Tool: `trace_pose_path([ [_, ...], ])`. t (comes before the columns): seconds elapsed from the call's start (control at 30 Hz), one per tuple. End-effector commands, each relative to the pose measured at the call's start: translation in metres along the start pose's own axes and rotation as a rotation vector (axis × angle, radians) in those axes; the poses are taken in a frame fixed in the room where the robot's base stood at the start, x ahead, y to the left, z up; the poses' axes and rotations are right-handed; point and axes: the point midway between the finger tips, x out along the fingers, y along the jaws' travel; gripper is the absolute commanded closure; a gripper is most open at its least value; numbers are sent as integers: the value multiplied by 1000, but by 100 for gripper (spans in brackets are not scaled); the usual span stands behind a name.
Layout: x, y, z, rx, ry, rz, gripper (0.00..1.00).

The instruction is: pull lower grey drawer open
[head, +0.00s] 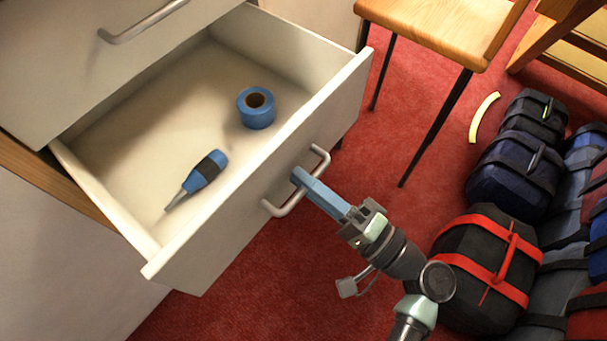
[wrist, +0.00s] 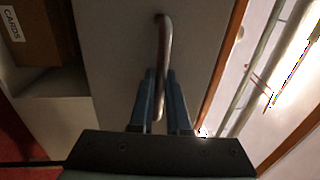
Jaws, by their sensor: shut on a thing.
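The lower grey drawer (head: 262,172) stands pulled out from the cabinet in the head view, with its inside showing. Its front panel also shows in the wrist view (wrist: 110,50). A metal bar handle (head: 290,207) is fixed to the front; it shows as a curved bar in the wrist view (wrist: 165,45). My gripper (head: 302,180) is shut on this handle, with one blue finger on each side of the bar in the wrist view. Inside the drawer lie a blue tape roll (head: 257,110) and a blue and black screwdriver (head: 200,178).
The upper drawer (head: 60,60) is above, with its own handle (head: 140,24). A wooden stool (head: 440,25) stands to the right of the drawer. Several bags (head: 483,268) lie at the right on the red carpet (head: 405,210). A curved yellow strip (head: 484,116) lies near them.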

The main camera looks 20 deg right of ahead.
Motion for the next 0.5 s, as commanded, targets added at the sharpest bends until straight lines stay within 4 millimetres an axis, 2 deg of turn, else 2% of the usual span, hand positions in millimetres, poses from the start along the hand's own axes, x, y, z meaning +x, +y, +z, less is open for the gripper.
trace_pose_path([
  [0.27, -1, 0, -1, -1, 5, 0, 100],
  [0.3, -1, 0, -1, -1, 5, 0, 80],
  [0.33, 0, 0, -1, -1, 5, 0, 74],
  [0.5, 0, 0, -1, -1, 3, 0, 73],
])
